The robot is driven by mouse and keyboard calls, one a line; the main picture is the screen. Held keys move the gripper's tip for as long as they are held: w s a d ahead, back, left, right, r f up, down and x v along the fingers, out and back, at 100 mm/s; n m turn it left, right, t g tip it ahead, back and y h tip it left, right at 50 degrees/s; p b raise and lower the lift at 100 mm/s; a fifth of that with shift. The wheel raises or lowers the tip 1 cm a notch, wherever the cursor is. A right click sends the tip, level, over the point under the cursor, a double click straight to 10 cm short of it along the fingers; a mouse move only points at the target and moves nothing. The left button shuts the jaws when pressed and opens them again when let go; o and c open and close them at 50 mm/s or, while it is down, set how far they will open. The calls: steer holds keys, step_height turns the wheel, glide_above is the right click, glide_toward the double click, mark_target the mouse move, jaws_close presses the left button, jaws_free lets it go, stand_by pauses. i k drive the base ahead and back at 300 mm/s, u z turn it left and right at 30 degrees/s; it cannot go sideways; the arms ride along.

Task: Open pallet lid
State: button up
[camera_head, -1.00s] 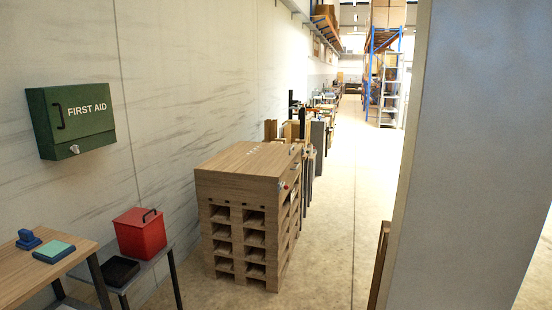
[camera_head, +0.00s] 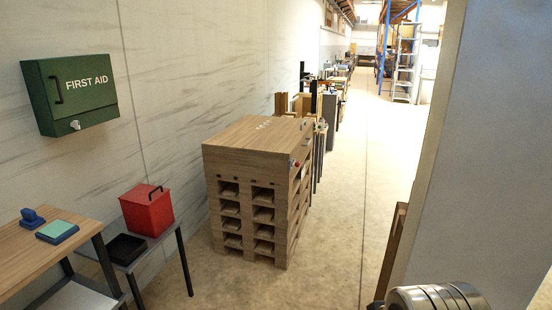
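A stack of wooden pallets (camera_head: 262,215) stands on the floor near the middle of the view. A flat wooden lid (camera_head: 258,134) lies closed on top of it, with small light markings near its far edge. A small red part (camera_head: 293,162) shows on the right side just under the lid. A rounded metal part, likely of my arm, shows at the bottom right. My gripper itself is not in view.
A green first aid box (camera_head: 72,93) hangs on the left wall. A red box (camera_head: 147,209) and a black tray (camera_head: 126,248) sit on a low table beside a wooden table (camera_head: 45,252). A grey wall or pillar (camera_head: 470,160) blocks the right. Clear floor (camera_head: 345,215) lies right of the stack.

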mark_target(281, 137)
steer(key=z, duration=0.15)
steer(key=i, duration=2.3)
steer(key=u, duration=0.4)
steer(key=i, duration=1.65)
steer(key=u, duration=0.35)
